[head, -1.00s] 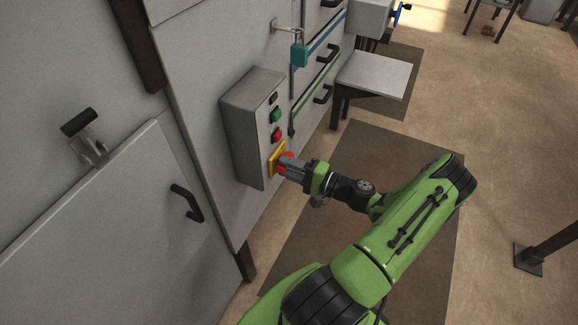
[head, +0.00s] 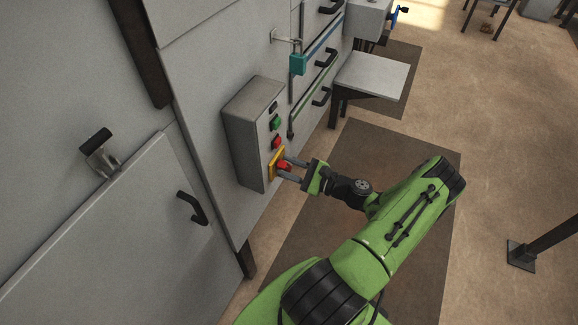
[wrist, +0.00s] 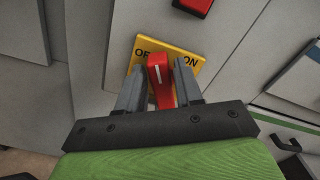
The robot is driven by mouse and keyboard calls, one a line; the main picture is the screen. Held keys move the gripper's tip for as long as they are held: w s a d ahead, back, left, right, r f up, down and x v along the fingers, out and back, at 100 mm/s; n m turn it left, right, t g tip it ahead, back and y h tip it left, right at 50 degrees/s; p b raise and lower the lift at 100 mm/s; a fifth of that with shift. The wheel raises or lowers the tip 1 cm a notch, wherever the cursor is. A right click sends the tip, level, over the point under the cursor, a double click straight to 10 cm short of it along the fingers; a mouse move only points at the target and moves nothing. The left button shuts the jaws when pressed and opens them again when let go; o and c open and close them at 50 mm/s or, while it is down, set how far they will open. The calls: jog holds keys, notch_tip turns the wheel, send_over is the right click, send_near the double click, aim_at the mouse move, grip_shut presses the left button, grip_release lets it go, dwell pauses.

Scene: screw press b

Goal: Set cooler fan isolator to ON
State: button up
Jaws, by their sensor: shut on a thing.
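The cooler fan isolator is a red rotary handle (wrist: 160,82) on a yellow plate (wrist: 198,68) marked OFF on the left and ON on the right. In the wrist view the handle points up between the two words and hides part of OFF. In the head view the handle (head: 284,166) and plate (head: 272,165) sit low on the grey control box. My gripper (wrist: 160,85) is shut on the red handle, one grey finger on each side. It also shows in the head view (head: 287,170).
The control box (head: 242,135) carries a green button (head: 275,123) and a red button (head: 277,143) above the isolator. A cabinet door handle (head: 192,208) sticks out to the left. A small grey table (head: 372,75) stands beyond. The floor right of my arm is mostly clear.

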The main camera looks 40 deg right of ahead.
jog(key=m, duration=0.4)
jog(key=m+p, duration=0.1)
jog(key=shift+w+d+m, duration=0.1)
jog(key=shift+d+m, duration=0.25)
jog(key=shift+m, duration=0.35)
jog(key=o, duration=0.8)
jog(key=shift+d, duration=0.1)
jog(key=v, duration=1.5)
jog(key=shift+s+r, duration=0.1)
jog(key=shift+s, duration=0.3)
jog(key=shift+w, duration=0.1)
